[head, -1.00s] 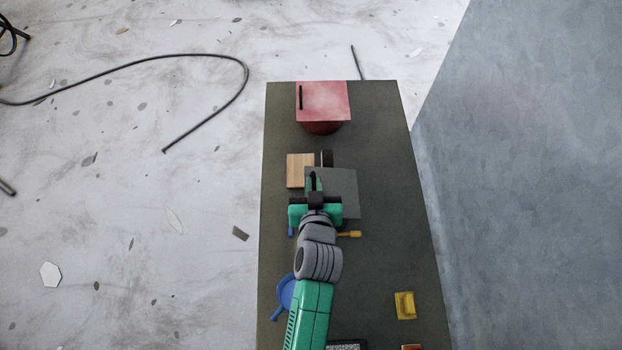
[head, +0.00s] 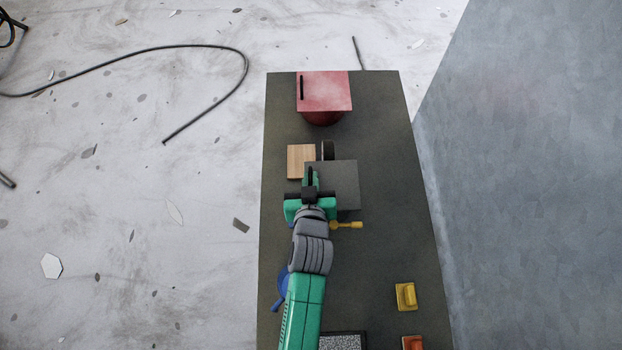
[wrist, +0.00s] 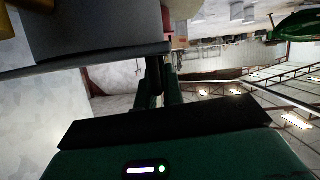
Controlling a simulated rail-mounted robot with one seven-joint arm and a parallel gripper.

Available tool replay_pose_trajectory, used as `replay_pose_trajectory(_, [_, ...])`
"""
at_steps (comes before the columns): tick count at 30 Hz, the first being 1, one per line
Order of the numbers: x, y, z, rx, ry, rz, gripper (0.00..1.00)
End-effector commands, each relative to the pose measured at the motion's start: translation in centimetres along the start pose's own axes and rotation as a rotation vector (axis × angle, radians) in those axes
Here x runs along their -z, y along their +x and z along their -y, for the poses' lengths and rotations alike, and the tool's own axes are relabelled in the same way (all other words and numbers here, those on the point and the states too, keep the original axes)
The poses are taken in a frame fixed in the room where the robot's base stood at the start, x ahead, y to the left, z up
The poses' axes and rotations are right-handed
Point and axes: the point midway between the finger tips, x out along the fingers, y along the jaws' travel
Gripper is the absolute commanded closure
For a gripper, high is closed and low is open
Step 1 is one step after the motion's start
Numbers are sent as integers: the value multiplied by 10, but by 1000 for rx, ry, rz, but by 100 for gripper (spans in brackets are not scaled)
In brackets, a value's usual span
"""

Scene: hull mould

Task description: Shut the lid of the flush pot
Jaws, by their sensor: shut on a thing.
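A flat dark grey square lid (head: 340,182) lies at the middle of the table in the head view. Whatever is under it is hidden, so I cannot tell how far it is shut. My gripper (head: 310,178) is at the lid's left edge, shut on its dark upright handle, which the fingers mostly cover. In the wrist view the grey slab (wrist: 95,25) fills the upper left, beside the fingers (wrist: 160,80). A second pot, red and round (head: 322,118), stands at the far end under a square red lid (head: 328,92) with a black bar handle.
A wooden block (head: 300,161) and a black round piece (head: 327,150) stand just beyond the grey lid. A yellow-handled piece (head: 347,225) lies on its near side. A blue item (head: 281,284) is beside my arm. A yellow block (head: 406,296) is near right.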

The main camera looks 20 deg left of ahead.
Motion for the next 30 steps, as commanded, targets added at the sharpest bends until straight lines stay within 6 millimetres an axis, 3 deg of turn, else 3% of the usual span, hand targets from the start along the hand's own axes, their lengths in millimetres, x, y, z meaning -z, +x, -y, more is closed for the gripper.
replay_pose_trajectory(1, [-5,1,1,2,1,10,85])
replay_pose_trajectory(3, [-5,0,1,2,1,9,72])
replay_pose_trajectory(4, [-4,0,1,2,1,8,69])
replay_pose_trajectory(12, [-3,-2,0,1,1,6,69])
replay_pose_trajectory(24, [-4,-70,1,1,1,8,69])
replay_pose_trajectory(30, [-3,-78,0,2,1,7,69])
